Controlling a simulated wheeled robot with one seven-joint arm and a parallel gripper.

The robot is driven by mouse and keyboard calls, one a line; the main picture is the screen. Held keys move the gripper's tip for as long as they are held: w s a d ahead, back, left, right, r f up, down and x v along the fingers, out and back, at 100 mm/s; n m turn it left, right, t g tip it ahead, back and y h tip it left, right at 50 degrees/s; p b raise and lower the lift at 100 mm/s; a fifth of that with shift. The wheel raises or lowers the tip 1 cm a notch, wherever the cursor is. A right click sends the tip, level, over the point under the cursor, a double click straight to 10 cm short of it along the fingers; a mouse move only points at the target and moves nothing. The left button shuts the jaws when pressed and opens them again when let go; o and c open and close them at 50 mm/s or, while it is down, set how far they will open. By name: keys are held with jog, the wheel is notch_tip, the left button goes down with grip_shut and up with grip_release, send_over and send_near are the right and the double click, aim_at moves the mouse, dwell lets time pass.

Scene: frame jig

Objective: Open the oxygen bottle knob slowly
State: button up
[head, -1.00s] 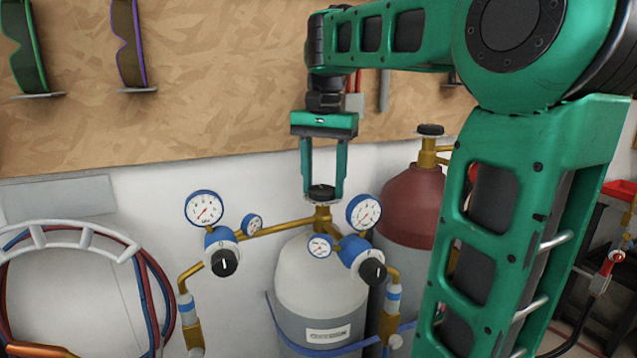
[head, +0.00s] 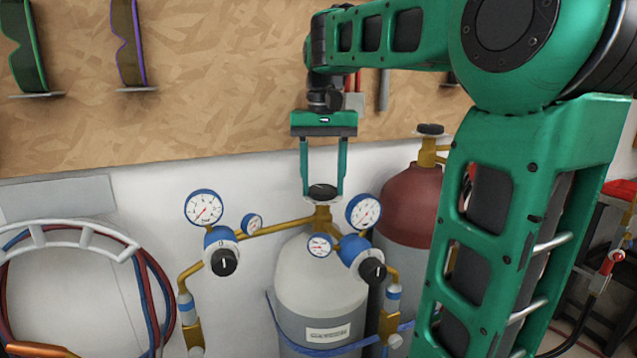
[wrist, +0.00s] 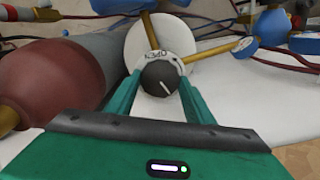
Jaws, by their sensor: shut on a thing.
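The oxygen bottle (head: 318,290) is the pale cylinder with a grey lower part and a label, upright below my gripper. Its black knob (head: 322,192) sits on top of the brass valve. My gripper (head: 323,190) points straight down and is shut on the knob, one green finger on each side. In the wrist view the knob (wrist: 160,78) shows a white pointer line, with the word OPEN on the pale ring (wrist: 180,58) behind it. The gripper's fingers (wrist: 160,90) flank the knob there.
Gauges (head: 204,207) and black regulator knobs (head: 224,262) sit on brass pipes beside the valve. A dark red cylinder (head: 408,205) stands close at right. Coiled hoses (head: 150,290) hang at left.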

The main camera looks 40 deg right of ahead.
aim_at(322, 188)
jog(key=shift+w+a+r+n, duration=0.1)
jog(key=shift+w+r+n, duration=0.05)
jog(key=shift+n, duration=0.45)
jog(key=o, duration=1)
jog(key=shift+o, duration=0.4)
jog(key=shift+r, duration=2.2)
notch_tip(322, 188, up, 6)
jog(key=shift+r, duration=0.15)
